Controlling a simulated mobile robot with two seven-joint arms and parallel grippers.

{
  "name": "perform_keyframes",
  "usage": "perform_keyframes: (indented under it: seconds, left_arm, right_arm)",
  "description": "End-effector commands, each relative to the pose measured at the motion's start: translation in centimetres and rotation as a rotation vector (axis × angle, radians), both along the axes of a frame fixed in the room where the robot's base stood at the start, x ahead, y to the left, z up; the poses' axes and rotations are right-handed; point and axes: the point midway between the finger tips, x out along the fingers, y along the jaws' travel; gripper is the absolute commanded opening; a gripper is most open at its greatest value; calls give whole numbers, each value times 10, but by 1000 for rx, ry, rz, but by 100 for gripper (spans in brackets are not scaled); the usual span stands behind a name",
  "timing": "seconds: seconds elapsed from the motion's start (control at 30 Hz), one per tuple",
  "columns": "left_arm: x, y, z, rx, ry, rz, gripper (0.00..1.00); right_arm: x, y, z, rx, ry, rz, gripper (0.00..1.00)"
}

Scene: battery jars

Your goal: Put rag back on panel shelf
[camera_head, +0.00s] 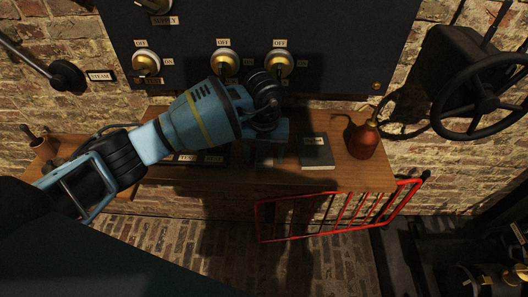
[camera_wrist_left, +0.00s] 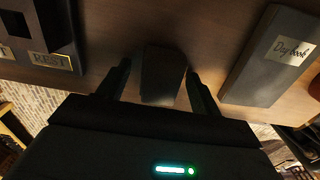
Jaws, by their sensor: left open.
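My left gripper (camera_head: 266,140) is over the wooden panel shelf (camera_head: 345,180), pointing down at it. In the left wrist view my left gripper (camera_wrist_left: 158,88) has its two fingers apart. A dark grey thing (camera_wrist_left: 162,72), which may be the rag, lies between the fingers on the wood; it is too dark to tell whether they touch it. In the head view it shows only dimly (camera_head: 265,156) below the gripper. My right gripper is not in view.
A grey Daybook (camera_head: 317,152) lies just right of the gripper. A copper oil can (camera_head: 363,140) stands farther right. A dark labelled block (camera_wrist_left: 45,42) sits to the left. Switches (camera_head: 225,62) line the panel behind; a red gate (camera_head: 330,215) is below the shelf front.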

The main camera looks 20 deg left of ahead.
Motion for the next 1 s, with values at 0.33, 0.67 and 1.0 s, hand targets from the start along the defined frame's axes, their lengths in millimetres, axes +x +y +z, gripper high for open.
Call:
perform_keyframes:
  seconds: [0.33,0.67,1.0]
  left_arm:
    - [1,0,31,-1,-5,0,65]
    - [0,0,96,-1,-3,-1,65]
    - [-1,0,123,0,0,0,65]
  right_arm:
    - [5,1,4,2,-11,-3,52]
    - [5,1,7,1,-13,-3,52]
    - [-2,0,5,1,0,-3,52]
